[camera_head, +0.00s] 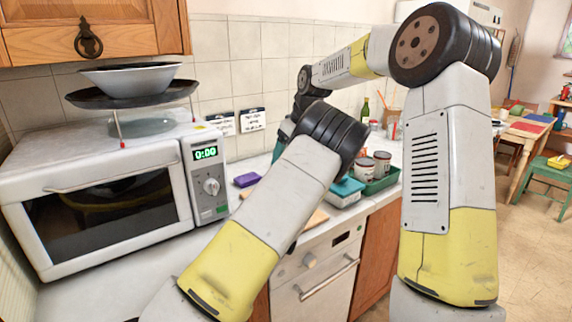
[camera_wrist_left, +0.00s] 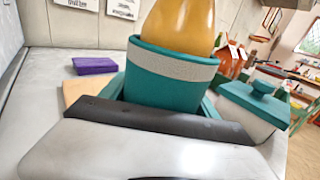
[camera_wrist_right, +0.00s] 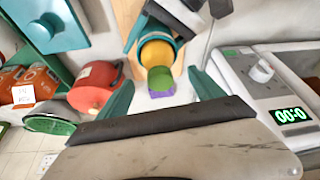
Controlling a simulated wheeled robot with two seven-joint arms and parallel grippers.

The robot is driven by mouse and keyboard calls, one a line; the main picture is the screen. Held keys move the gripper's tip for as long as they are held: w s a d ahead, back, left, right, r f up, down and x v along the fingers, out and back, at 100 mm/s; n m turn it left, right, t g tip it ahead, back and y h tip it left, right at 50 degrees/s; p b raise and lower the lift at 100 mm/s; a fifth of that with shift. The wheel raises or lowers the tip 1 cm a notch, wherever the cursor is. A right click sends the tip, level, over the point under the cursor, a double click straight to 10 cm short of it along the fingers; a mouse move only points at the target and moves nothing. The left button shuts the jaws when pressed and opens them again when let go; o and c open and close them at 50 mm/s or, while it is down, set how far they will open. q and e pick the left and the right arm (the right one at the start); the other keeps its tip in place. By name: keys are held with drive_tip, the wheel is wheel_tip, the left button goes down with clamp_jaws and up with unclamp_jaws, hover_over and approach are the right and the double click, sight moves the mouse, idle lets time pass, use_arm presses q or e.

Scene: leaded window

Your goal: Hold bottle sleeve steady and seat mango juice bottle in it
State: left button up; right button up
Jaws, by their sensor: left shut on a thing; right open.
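The mango juice bottle (camera_wrist_left: 180,22) is yellow-orange and stands in the mouth of the teal bottle sleeve (camera_wrist_left: 172,70), which has a grey band. Its base is hidden inside the sleeve, so I cannot tell how deep it sits. My left gripper (camera_wrist_left: 160,98) is shut on the sleeve. In the right wrist view the bottle (camera_wrist_right: 157,54) shows its green cap (camera_wrist_right: 160,78) toward the camera. My right gripper (camera_wrist_right: 162,90) is open, its teal fingers either side of the cap and apart from it. In the head view my arms hide the bottle and sleeve.
A purple block (camera_head: 247,180) lies on the counter by a wooden board (camera_head: 317,219). The microwave (camera_head: 100,195) stands left. A teal lidded box (camera_head: 345,192) and a green tray (camera_head: 384,182) with cans stand right. A red pot (camera_wrist_right: 95,88) shows in the right wrist view.

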drive_tip(key=v, duration=0.9)
drive_tip(key=shift+d+r, duration=0.1)
drive_tip(key=shift+r, duration=0.05)
use_arm(q)
drive_tip(key=o, duration=1.4)
drive_tip(key=shift+o, duration=0.2)
drive_tip(key=shift+s, duration=0.1)
